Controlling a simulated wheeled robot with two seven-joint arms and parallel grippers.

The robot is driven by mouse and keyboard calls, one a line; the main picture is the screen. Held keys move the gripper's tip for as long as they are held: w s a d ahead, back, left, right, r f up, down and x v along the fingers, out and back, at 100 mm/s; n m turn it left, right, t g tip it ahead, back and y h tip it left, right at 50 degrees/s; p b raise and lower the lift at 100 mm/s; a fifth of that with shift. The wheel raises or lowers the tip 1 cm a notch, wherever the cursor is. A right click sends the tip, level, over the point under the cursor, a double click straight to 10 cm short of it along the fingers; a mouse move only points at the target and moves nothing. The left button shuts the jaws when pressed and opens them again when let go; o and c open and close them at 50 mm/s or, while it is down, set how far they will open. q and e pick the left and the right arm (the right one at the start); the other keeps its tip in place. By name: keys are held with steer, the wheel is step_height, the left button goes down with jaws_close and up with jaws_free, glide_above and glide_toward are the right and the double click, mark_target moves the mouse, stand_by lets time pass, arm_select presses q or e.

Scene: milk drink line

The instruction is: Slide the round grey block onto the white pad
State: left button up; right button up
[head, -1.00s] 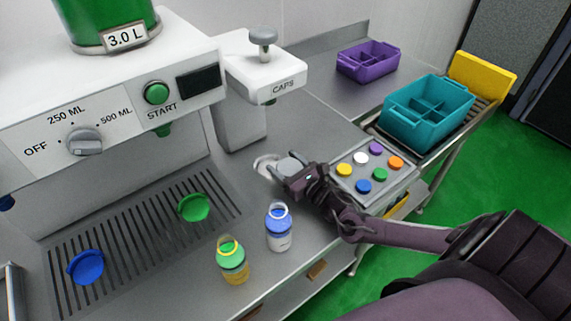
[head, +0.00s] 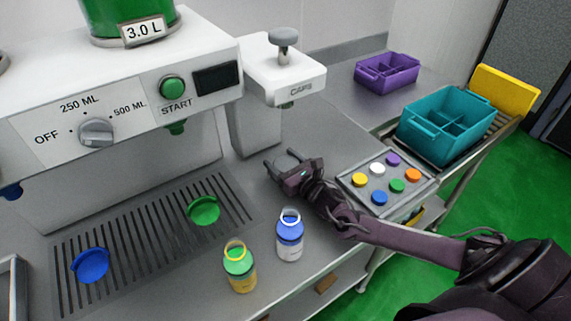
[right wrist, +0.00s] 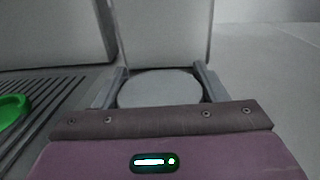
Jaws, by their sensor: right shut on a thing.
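The round grey block (right wrist: 160,88) lies between the two fingers of my right gripper (right wrist: 160,92) in the right wrist view, with a finger along each side. In the head view my right gripper (head: 281,157) is low over the steel counter, just right of the CAPS machine's column. The block is hard to make out there against the grey counter. I cannot make out the white pad in either view now; it may be covered by the block and gripper. My left gripper is not in view.
The CAPS machine (head: 284,72) overhangs close behind my right gripper. A button panel (head: 412,205) is at the right. Teal (head: 450,150) and purple (head: 386,85) bins stand beyond.

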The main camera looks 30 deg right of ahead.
steer(key=shift+w, duration=0.1)
steer(key=shift+w+a, duration=0.15)
steer(key=shift+w, duration=0.2)
stand_by(0.6)
steer(key=o, duration=1.2)
steer(key=shift+s, duration=0.1)
steer(key=shift+s, duration=0.3)
steer(key=s+p, duration=0.1)
steer(key=s, duration=0.1)
steer(key=s+p, duration=0.1)
steer(key=s, duration=0.1)
steer(key=s+d+p, duration=0.1)
steer(key=s, duration=0.1)
steer(key=shift+s+r+p, duration=0.15)
steer(key=shift+s+p, duration=0.05)
steer(key=shift+p, duration=0.2)
steer(key=shift+s+d+p, duration=0.25)
steer(key=shift+s+p, duration=0.55)
steer(key=shift+s, duration=0.7)
steer(key=shift+s+d+p, duration=0.2)
steer(key=shift+s+p, duration=0.55)
steer(key=shift+s, duration=0.7)
steer(key=shift+s+d+p, duration=0.15)
steer(key=shift+s+p, duration=0.2)
steer(key=shift+s, duration=0.5)
